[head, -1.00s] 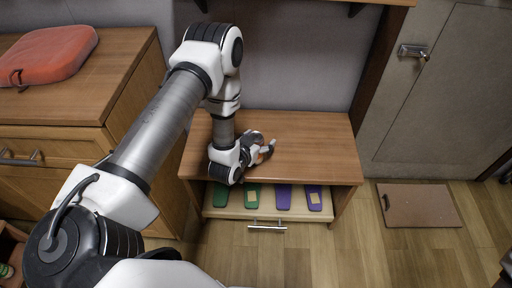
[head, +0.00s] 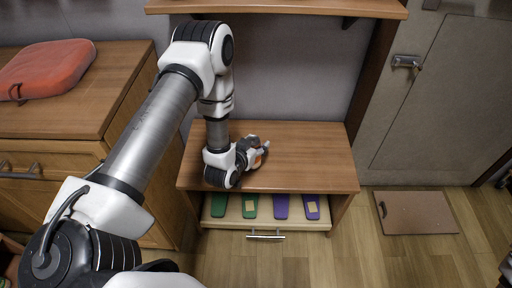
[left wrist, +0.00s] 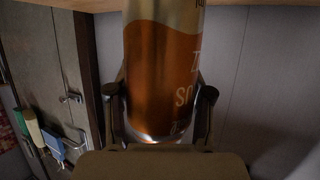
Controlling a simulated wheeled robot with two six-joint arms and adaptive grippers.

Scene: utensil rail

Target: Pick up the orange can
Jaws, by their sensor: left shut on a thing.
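The orange can (left wrist: 160,75), orange with a pale gold band and white letters, fills the middle of the left wrist view between the two fingers. In the head view only a small orange patch of the can (head: 258,160) shows at my left gripper (head: 262,152), over the wooden table. My left gripper is shut on the can, with a finger on each side of it in the left wrist view (left wrist: 160,98). Whether the can touches the tabletop is hard to tell. My right gripper is not in view.
The wooden table (head: 310,150) is bare on its right side. Its open drawer (head: 235,222) holds several green and purple flat items. A shelf (head: 280,8) hangs above. A cabinet with a red cushion (head: 48,68) stands left; a brown mat (head: 418,212) lies right.

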